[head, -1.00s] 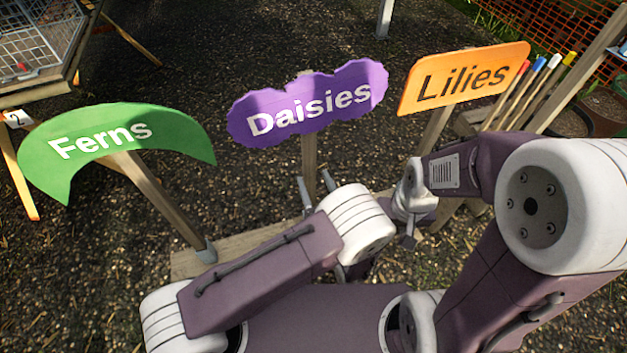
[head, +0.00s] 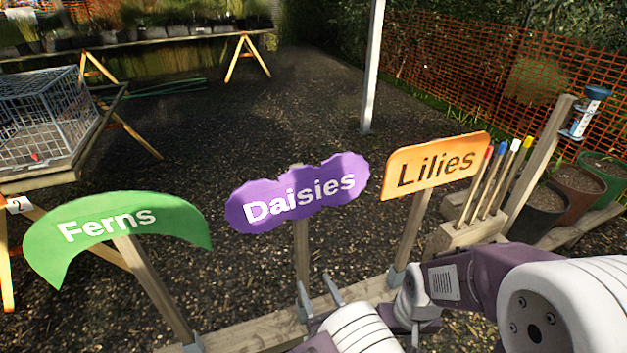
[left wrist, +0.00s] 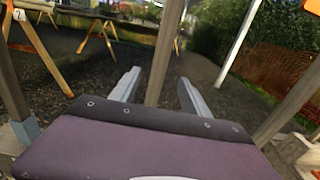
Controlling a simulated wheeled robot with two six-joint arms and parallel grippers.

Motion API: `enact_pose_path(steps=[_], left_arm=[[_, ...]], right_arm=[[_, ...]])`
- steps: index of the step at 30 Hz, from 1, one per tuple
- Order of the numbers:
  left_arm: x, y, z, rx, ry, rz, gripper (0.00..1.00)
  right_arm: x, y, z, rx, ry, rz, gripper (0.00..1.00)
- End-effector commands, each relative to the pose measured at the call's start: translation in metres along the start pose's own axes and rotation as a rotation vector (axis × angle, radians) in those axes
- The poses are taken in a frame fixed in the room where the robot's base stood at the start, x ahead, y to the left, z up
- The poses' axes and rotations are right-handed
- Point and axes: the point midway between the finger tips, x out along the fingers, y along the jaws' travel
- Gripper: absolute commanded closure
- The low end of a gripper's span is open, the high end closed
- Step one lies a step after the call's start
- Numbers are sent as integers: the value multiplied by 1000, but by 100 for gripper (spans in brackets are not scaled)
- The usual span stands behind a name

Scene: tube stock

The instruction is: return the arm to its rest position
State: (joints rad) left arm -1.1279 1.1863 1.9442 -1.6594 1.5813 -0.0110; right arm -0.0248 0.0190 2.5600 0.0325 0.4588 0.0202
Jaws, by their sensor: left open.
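My left gripper (head: 318,294) is open, with nothing between its two pale fingers that I can make out. It is low in the middle of the head view, near the foot of the wooden post (head: 301,245) under the purple Daisies sign (head: 300,197). In the left wrist view the fingers (left wrist: 158,93) stand apart, and a wooden post (left wrist: 165,55) shows in the gap beyond them. My right arm comes in from the right; its gripper end (head: 414,335) points down, and its jaws are not clear.
The green Ferns sign (head: 117,232) stands at left and the orange Lilies sign (head: 435,166) at right, on posts from a wooden beam (head: 245,335). Colour-tipped stakes (head: 496,180) stand behind my right arm. A wire cage (head: 45,115) is at far left. Open gravel lies behind the signs.

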Motion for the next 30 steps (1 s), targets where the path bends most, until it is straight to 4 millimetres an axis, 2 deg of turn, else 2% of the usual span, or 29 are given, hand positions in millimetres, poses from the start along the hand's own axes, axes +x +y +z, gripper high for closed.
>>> enact_pose_path(steps=[2,4,5,6,8,9,10,12,13,15,18,21,25,26,27,30], left_arm=[[5,8,2,-9,13,36,46],[17,35,5,-37,55,147,46],[24,54,8,-59,85,225,46],[30,86,10,-101,134,352,46],[31,142,11,-201,227,588,46],[23,179,9,-293,294,761,46],[12,204,7,-378,345,896,46],[-23,246,1,-621,449,1201,46],[-37,254,-2,-728,482,1310,46],[-64,259,-6,-982,530,1522,46],[-82,249,-4,-1349,543,1741,46],[-80,236,4,-1719,498,1883,46],[-58,228,27,-2207,355,1966,46],[-60,226,50,-2170,372,1967,46],[-61,226,65,-2158,377,1966,46],[-60,226,96,-2153,380,1966,46]], right_arm=[[0,0,0,0,0,0,46],[0,0,0,0,0,0,46],[0,0,0,0,0,0,46],[0,0,0,0,0,0,46],[0,0,0,0,0,0,46],[0,0,0,0,0,0,46],[0,0,0,0,0,0,46],[0,0,0,0,0,0,46],[0,0,0,0,0,0,46],[0,0,0,0,0,0,46],[0,0,0,0,0,0,46],[0,0,0,0,0,0,46],[-2,0,0,0,0,0,46],[-27,0,-2,0,-2,0,46],[-43,-1,-4,0,-1,0,46],[-75,-2,-8,0,1,0,46]])
